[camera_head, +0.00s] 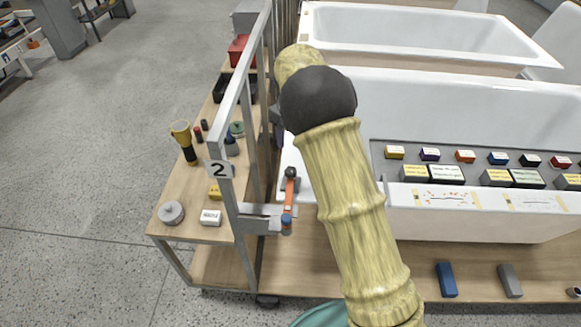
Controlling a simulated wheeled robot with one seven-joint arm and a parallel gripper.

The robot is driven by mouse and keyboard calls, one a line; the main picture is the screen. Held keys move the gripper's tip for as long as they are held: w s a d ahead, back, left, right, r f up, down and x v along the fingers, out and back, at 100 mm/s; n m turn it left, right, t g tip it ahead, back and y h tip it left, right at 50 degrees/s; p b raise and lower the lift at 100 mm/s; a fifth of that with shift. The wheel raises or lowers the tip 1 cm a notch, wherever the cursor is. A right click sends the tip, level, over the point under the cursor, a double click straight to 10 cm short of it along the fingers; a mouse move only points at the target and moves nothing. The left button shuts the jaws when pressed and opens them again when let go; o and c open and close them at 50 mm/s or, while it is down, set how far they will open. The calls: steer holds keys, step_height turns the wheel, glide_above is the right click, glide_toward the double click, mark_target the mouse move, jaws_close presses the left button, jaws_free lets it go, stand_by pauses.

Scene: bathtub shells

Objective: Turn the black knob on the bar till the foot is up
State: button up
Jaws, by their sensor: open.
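A small black knob (291,172) sits at the upper end of a short orange lever (289,193), at the left end of the near bathtub. The lever is next to a grey metal bar (262,212) fixed to the frame of the wooden cart. A small blue cylindrical part (286,225) shows below the lever; I cannot tell whether it is the foot, or whether it is raised. My arm, in a yellow sleeve with a black joint, rises just right of the knob. My gripper does not show; the arm's far end is hidden behind the joint.
The cart's grey upright frame (238,105) stands close left of the knob. The cart holds a torch (184,142), a grey disc (171,212) and small boxes. The near white bathtub (450,105) has a grey tray of coloured blocks (440,154).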

mark_target(291, 170)
step_height(291, 170, down, 14)
steer(key=shift+f+p, duration=0.1)
steer(key=shift+p, duration=0.4)
steer(key=c, duration=1)
